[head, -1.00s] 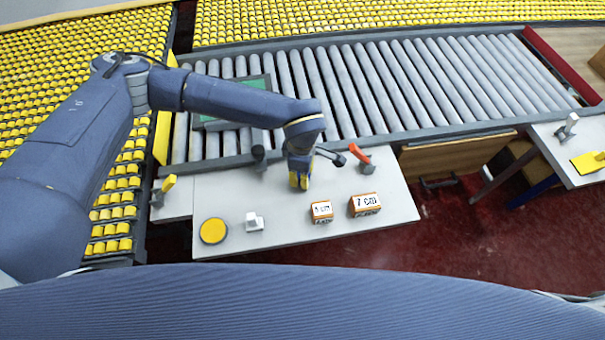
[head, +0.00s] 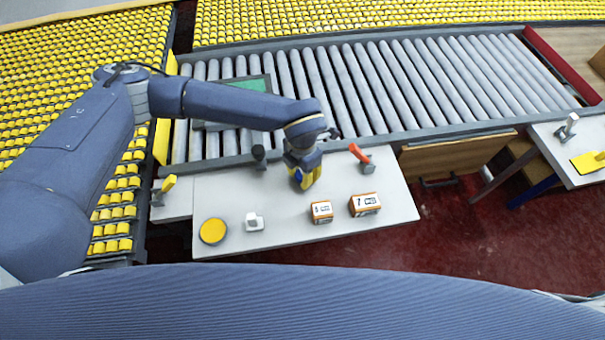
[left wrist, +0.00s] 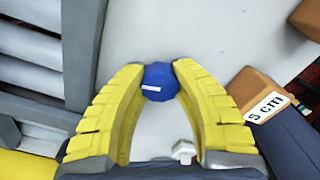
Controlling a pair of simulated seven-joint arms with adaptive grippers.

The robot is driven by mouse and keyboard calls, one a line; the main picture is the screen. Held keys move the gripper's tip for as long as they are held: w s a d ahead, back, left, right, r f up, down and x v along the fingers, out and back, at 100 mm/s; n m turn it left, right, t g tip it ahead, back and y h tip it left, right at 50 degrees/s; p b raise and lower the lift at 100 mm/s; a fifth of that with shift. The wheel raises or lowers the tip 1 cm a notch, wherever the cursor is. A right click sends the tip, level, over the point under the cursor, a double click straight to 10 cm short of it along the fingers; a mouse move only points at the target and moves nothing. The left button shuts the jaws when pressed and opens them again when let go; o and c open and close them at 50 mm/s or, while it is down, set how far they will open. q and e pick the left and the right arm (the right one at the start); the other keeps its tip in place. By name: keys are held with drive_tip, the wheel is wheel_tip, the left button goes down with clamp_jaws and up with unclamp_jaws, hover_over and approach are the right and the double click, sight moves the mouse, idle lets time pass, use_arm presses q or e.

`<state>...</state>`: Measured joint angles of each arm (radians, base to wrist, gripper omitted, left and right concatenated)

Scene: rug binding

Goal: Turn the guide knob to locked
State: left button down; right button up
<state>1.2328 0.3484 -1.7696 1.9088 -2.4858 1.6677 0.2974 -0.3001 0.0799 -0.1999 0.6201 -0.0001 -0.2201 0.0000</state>
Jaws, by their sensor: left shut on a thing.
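The guide knob (left wrist: 159,84) is a small blue faceted knob with a white mark on its top, seen in the left wrist view above the pale table top (head: 285,226). The white mark lies nearly level across that picture. My left gripper (left wrist: 158,80) has its yellow fingers closed on the knob from both sides. In the head view my left gripper (head: 304,178) points down at the table and mostly hides the knob. I cannot read any locked marking in these views. My right gripper is not in view.
A 5 cm box (head: 321,212) and a larger box (head: 365,205) stand right of the gripper. A red-handled lever (head: 360,155) and a black-knobbed lever (head: 259,155) flank it. A yellow disc (head: 213,231) and small white block (head: 254,223) lie left. A roller conveyor (head: 350,90) runs behind.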

sight(302, 174)
use_arm(q)
drive_tip(key=shift+n, duration=1.7)
drive_tip(key=c, duration=0.9)
unclamp_jaws()
wheel_tip(302, 174, up, 12)
